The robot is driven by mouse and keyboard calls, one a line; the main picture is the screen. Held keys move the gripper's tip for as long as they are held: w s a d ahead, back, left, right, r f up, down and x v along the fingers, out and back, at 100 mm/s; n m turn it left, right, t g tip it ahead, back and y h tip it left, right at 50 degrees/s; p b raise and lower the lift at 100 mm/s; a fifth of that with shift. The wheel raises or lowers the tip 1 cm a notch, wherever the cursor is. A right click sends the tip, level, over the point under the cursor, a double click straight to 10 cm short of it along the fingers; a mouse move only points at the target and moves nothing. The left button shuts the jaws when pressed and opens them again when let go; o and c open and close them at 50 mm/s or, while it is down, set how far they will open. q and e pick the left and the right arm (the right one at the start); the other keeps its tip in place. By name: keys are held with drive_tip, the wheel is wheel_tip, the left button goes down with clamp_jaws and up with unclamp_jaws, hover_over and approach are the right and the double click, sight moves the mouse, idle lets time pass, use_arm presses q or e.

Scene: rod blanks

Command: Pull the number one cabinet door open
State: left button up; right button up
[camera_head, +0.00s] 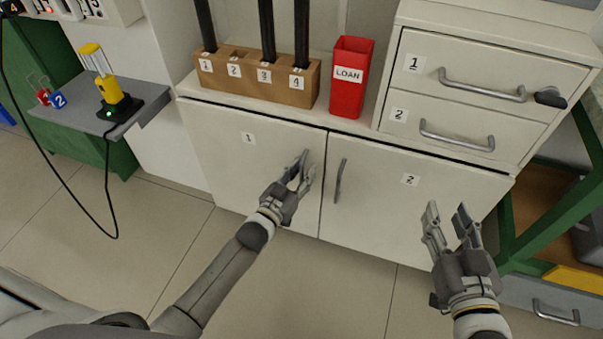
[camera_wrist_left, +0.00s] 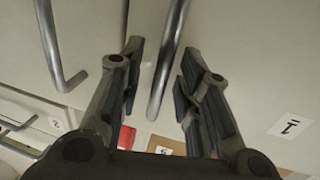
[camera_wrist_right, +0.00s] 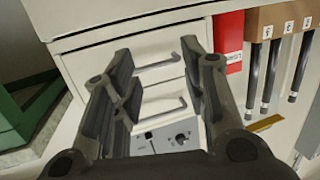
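The number one cabinet door (camera_head: 225,150) is a white panel labelled 1, on the left of the low cabinet, and looks closed. Its label also shows in the left wrist view (camera_wrist_left: 290,127). My left gripper (camera_head: 304,168) is at this door's right edge, with its fingers open. In the left wrist view, the door's grey bar handle (camera_wrist_left: 165,65) lies between the two open fingers, with a gap visible beside it. In the head view the gripper mostly hides this handle. My right gripper (camera_head: 447,215) is open and empty in front of the number two door (camera_head: 420,205).
The number two door's handle (camera_head: 341,180) is close to the right of my left gripper. Above are a wooden rack (camera_head: 255,88) with black rods, a red LOAN bin (camera_head: 348,95) and two drawers (camera_head: 460,95). A green-framed bench (camera_head: 545,225) stands right. Floor in front is clear.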

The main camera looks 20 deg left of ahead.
use_arm(q)
clamp_jaws()
drive_tip(key=shift+s, duration=0.15)
